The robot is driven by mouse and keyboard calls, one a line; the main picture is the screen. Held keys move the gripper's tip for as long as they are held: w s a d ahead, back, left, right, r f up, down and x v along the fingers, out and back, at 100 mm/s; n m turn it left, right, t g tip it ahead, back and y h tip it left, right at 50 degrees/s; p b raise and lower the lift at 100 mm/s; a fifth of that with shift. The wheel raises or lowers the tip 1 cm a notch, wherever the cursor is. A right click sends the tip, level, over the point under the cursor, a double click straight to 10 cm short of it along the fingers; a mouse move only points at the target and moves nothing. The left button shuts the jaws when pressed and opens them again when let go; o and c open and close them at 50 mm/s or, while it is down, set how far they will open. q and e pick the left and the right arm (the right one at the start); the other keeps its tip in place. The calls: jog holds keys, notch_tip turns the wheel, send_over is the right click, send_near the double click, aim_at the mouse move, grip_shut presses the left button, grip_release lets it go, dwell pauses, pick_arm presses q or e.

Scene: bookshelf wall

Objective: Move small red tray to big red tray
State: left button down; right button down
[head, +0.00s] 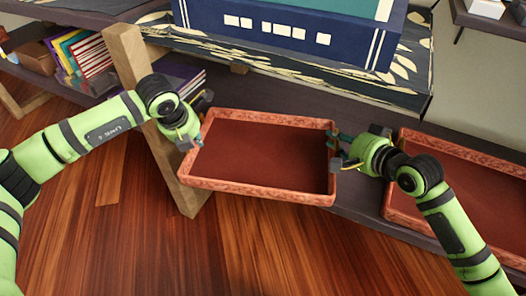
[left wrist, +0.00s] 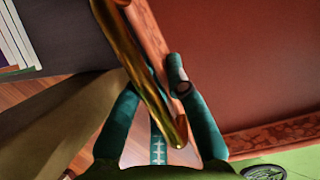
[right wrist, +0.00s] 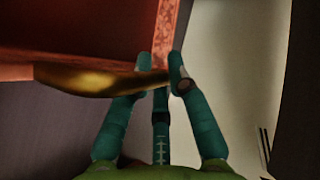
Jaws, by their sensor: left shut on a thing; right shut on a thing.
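The small red tray (head: 262,187), with a carved orange-red rim, is level between my two grippers, partly over the dark shelf and partly past its front edge. My left gripper (head: 197,138) is shut at its left end; a gold handle (left wrist: 150,75) crosses between the fingers. My right gripper (head: 336,152) is shut at its right end, at another gold handle (right wrist: 95,82). I cannot tell whether the small tray touches the shelf.
A big blue book or box (head: 285,38) stands on a leaf-patterned box (head: 405,78) behind the small tray. A wooden post (head: 127,58) stands beside my left gripper. Wooden floor (head: 275,255) is open in front.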

pick_arm(q)
jog(key=shift+r, duration=0.15)
pick_arm(e)
jog(key=shift+r, duration=0.15)
